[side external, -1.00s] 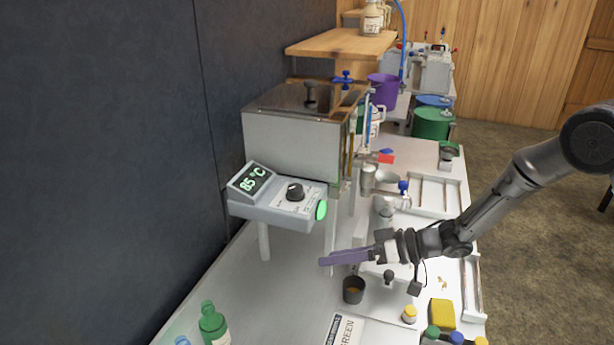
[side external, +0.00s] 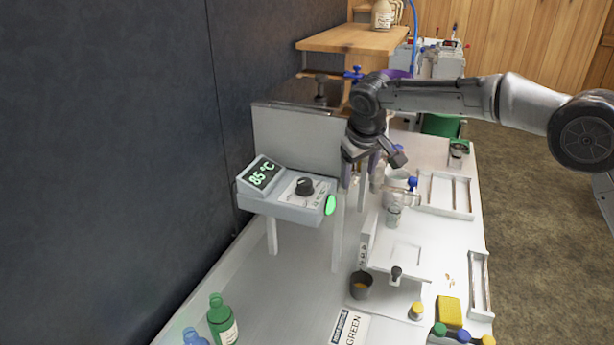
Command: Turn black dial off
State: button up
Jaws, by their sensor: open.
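The black dial (side external: 304,186) sits on the sloped white face of the grey control box (side external: 285,208), beside a display (side external: 262,174) reading 85 °C. A lit green button (side external: 330,205) is at the box's right end. My gripper (side external: 362,182) is open, pointing down, to the right of the box and apart from the dial. My wrist and arm hide part of the evaporator behind. The dial's pointer mark is too small to read.
The evaporator's metal tank (side external: 296,138) stands right behind the box. A dark cup (side external: 361,285), a green bottle (side external: 221,318) and a yellow sponge (side external: 449,311) stand on the white bench. A wooden shelf (side external: 350,38) is above the tank. Space above the dial looks clear.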

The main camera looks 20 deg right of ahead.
aim_at(306, 182)
jog(key=s+a+r+y, duration=0.3)
jog(key=a+r, duration=0.7)
jog(key=r, duration=0.3)
jog(key=x, duration=1.3)
jog(key=shift+w+a+f, duration=0.15)
jog(key=shift+a+f, duration=0.05)
grip_shut()
